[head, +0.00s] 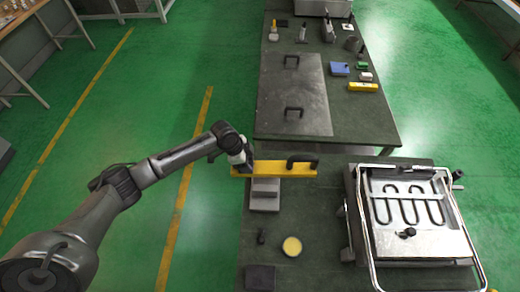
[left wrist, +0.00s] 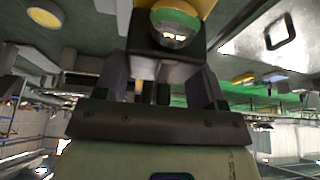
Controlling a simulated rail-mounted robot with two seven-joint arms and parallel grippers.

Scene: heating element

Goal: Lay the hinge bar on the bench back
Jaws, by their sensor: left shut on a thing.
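The hinge bar (head: 272,169) is a yellow bar with black handles, lying crosswise near the back left of the near bench (head: 330,190). My left gripper (head: 246,162) is shut on the handle at the bar's left end. The other handle (head: 302,161) is free at the right end. In the left wrist view, the fingers (left wrist: 160,78) close around a black part (left wrist: 165,45), with a bit of yellow bar (left wrist: 204,6) above it. I cannot tell whether the bar touches the bench or hangs just above it. My right gripper is not in view.
Grey blocks (head: 264,195) stand just below the bar. The heating unit (head: 415,225) with its metal frame fills the right of the near bench. A yellow disc (head: 292,246) lies in front. The far bench (head: 350,123) carries a metal plate (head: 293,92) and small items.

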